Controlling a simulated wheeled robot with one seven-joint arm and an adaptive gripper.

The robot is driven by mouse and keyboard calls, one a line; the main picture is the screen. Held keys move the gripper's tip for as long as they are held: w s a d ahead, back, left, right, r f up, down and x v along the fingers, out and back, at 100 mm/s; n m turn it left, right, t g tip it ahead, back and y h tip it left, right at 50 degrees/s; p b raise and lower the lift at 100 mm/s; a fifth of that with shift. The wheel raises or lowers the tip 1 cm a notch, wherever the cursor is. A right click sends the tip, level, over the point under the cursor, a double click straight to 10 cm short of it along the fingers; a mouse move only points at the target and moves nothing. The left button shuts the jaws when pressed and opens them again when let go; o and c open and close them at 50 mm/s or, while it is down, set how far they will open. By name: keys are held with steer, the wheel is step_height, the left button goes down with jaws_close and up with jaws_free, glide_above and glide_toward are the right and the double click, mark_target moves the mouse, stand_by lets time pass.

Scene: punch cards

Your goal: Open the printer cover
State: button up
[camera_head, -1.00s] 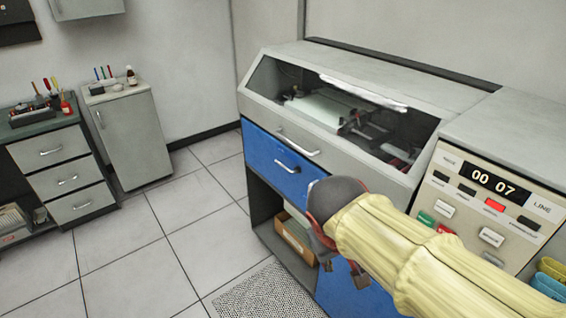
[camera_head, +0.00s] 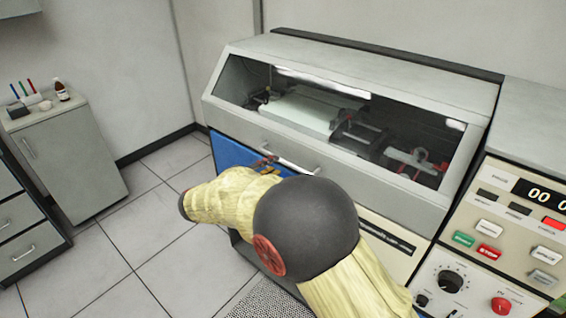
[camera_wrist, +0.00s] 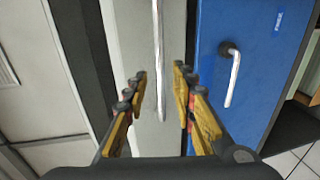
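The printer cover (camera_head: 340,160) is a grey sloped hood with a dark window, and it is closed. Its silver bar handle (camera_head: 290,159) runs along the lower front edge. In the wrist view the handle (camera_wrist: 160,50) stands out from the grey front. My gripper (camera_head: 268,165) is at the left end of the handle, partly hidden by my own arm. In the wrist view my gripper (camera_wrist: 160,80) is open, with one finger on each side of the handle. Neither finger visibly touches it.
The blue panel (camera_head: 228,151) below the cover has its own handle, seen in the wrist view (camera_wrist: 232,75). A control panel (camera_head: 500,235) with buttons and knobs stands at the right. A grey cabinet (camera_head: 70,160) stands at the left, with free floor (camera_head: 150,225) between.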

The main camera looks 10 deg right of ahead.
mark_target(283, 161)
steer(key=b+x, duration=0.1)
steer(key=x, duration=0.5)
steer(key=shift+s, duration=0.1)
steer(key=shift+c, duration=1.2)
steer(key=c, duration=0.4)
jaws_close()
